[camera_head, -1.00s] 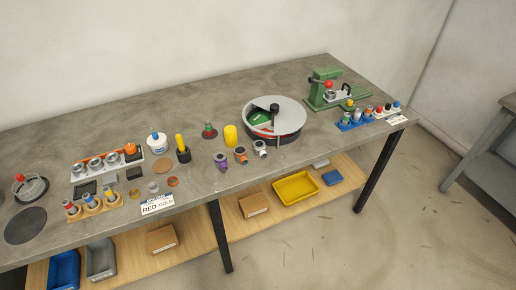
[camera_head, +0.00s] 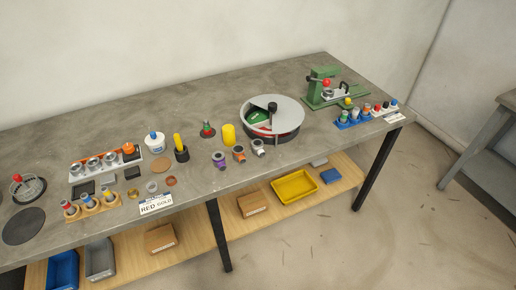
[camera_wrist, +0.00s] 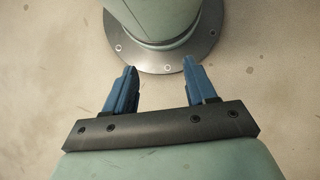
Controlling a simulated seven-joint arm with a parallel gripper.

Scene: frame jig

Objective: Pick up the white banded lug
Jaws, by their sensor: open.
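The white banded lug (camera_head: 258,147) lies on the grey workbench (camera_head: 330,150) in the head view, just in front of the round turntable bin. It is a small grey metal piece with a white band. An orange banded lug (camera_head: 239,154) and a purple banded lug (camera_head: 219,160) lie in a row to its left. My gripper (camera_wrist: 160,68) shows only in the wrist view, with its two blue fingers apart and nothing between them. It is not in the head view, and no lug shows in the wrist view.
The turntable bin (camera_head: 290,127) stands behind the lugs, with a yellow cylinder (camera_head: 229,134) to its left. A green press (camera_head: 325,98) and a blue rack (camera_head: 353,122) stand at right. A white rack (camera_head: 80,177) stands at left. The bench in front of the lugs is clear.

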